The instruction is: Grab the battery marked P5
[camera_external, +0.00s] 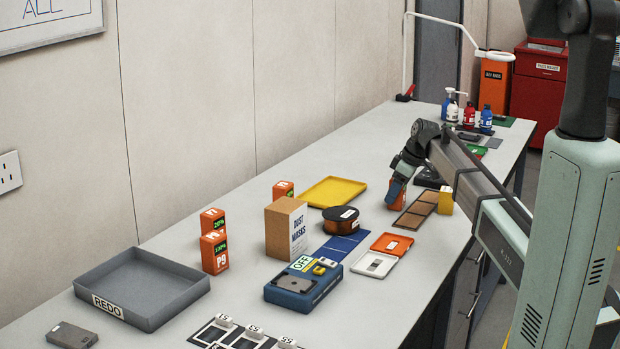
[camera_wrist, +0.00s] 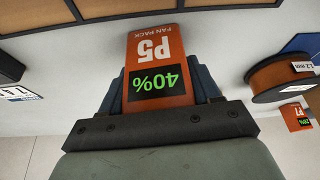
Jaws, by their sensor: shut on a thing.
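The battery marked P5 (camera_wrist: 158,52) is an orange block labelled "FAN PACK", with a green "40%" display, and shows upside down in the wrist view. My gripper (camera_wrist: 160,85) is shut on it, with a dark blue finger on each side. In the external view the battery (camera_external: 396,195) shows as an orange block below my gripper (camera_external: 397,188), near the middle of the bench. I cannot tell from these frames whether it touches the bench top.
A yellow tray (camera_external: 330,192), a dust mask box (camera_external: 280,232) and a dark spool (camera_external: 341,221) stand left of my gripper. A brown panel strip (camera_external: 414,211) lies close on the right.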

